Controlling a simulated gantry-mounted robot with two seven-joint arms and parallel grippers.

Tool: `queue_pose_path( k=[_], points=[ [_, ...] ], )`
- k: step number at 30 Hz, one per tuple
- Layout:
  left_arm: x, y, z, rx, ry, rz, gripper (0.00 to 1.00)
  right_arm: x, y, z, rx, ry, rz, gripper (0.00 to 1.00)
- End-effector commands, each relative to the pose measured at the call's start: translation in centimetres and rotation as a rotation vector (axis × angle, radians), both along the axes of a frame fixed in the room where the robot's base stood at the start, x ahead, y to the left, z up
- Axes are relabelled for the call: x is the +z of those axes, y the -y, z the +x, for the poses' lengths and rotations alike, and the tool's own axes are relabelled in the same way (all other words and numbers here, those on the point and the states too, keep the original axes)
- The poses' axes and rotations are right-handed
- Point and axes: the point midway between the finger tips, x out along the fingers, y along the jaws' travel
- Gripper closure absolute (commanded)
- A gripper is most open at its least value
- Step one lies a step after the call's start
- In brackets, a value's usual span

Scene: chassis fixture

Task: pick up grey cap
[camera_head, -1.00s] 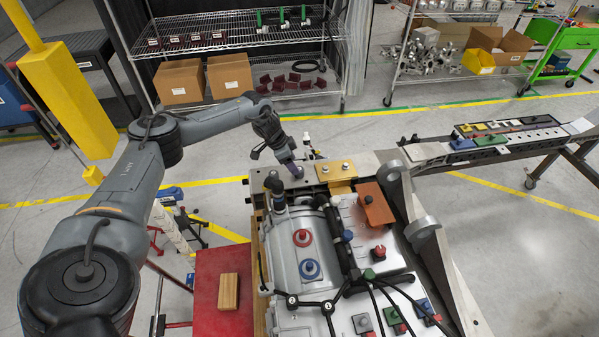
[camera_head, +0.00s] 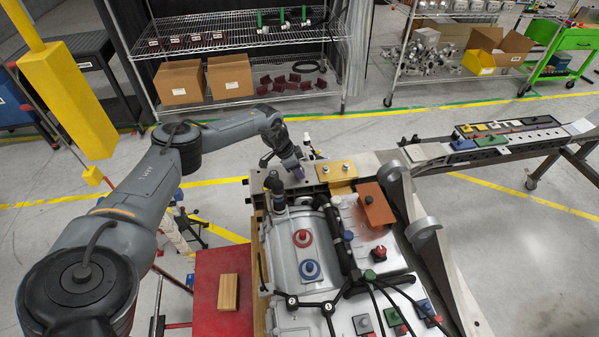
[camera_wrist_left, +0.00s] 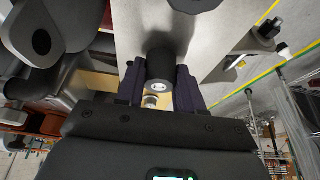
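A grey cap with a square base (camera_head: 362,323) sits at the near end of the chassis fixture (camera_head: 345,292). My left gripper (camera_head: 293,166) is far from it, low over the far left end of the fixture and pointing down. In the left wrist view, its two dark fingers (camera_wrist_left: 160,90) stand apart on either side of a dark grey cylinder (camera_wrist_left: 160,68) with a pale end. I cannot tell whether they touch it or whether it is a cap. My right gripper is out of view.
A gold plate with two bolts (camera_head: 336,170) lies just right of my left gripper. Red (camera_head: 303,238) and blue (camera_head: 310,269) caps sit on the silver housing. Black cables cross the near end. A red table (camera_head: 212,312) holds a wooden block (camera_head: 228,292).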

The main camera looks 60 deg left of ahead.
Motion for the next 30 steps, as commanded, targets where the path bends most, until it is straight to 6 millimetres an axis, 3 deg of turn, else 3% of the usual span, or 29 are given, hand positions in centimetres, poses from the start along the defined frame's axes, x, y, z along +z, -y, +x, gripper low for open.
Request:
queue_pose_path(
  k=[1, 5, 20, 26, 30],
  points=[
    [0.0, 0.0, 0.0, 0.000, 0.000, 0.000, 0.82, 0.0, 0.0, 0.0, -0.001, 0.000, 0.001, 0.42],
    [0.0, 0.0, 0.0, 0.000, 0.000, 0.000, 1.00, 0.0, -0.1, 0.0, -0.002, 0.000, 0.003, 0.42],
    [0.2, 0.0, 0.0, 0.000, 0.000, 0.000, 1.00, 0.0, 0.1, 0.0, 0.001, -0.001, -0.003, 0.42],
    [1.6, -0.1, 0.0, 0.000, 0.001, 0.001, 1.00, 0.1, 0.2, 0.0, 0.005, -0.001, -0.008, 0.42],
    [3.7, -0.1, 0.0, 0.000, 0.002, 0.000, 1.00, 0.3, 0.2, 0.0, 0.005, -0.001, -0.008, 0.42]
  ],
)
